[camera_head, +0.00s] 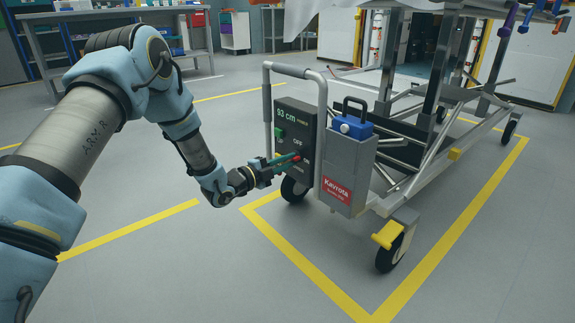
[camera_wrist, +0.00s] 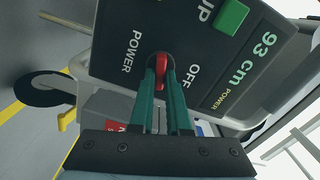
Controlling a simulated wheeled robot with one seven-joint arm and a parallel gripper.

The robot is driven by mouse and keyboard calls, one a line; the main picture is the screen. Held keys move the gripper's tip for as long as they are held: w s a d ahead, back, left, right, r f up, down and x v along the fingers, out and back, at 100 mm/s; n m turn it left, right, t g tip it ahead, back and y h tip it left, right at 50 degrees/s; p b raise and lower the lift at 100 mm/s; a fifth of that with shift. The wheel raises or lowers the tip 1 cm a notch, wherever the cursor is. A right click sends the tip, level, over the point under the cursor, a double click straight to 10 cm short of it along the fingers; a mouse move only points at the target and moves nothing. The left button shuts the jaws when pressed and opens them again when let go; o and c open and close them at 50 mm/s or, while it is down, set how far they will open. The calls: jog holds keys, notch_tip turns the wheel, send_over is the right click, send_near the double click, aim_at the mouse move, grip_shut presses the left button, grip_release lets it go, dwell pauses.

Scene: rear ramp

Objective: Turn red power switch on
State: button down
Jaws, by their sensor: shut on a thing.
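The red power switch (camera_wrist: 161,66) is a small red knob on a dark control panel (camera_wrist: 112,28), between the words POWER and OFF in the wrist view. My gripper (camera_wrist: 162,84) has its two green fingers closed around the knob, and they hide its sides. In the head view the panel (camera_head: 291,138) is on the end of a wheeled cart. My gripper (camera_head: 290,159) reaches it from the left, with a bit of red showing at its fingertips. I cannot tell for sure which setting the knob points to.
A green button (camera_wrist: 230,17) and a 93 cm display (camera_wrist: 258,56) are on the same panel. A grey box with a blue top (camera_head: 354,126) and the cart's handle rail (camera_head: 322,100) stand close by. The floor left of the cart is clear.

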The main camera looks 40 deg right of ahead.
jog(key=shift+f+m+b, duration=0.2)
jog(key=shift+m+b, duration=0.45)
jog(key=shift+m, duration=0.95)
jog(key=c, duration=0.9)
grip_release()
jog(key=shift+a+r, duration=0.1)
jog(key=a+p, duration=0.1)
jog(key=a, duration=0.2)
jog(key=a+p, duration=0.1)
jog(key=a, duration=0.3)
jog(key=a+p, duration=0.1)
jog(key=a, duration=0.2)
jog(key=shift+w+a, duration=0.3)
jog(key=shift+a, duration=0.05)
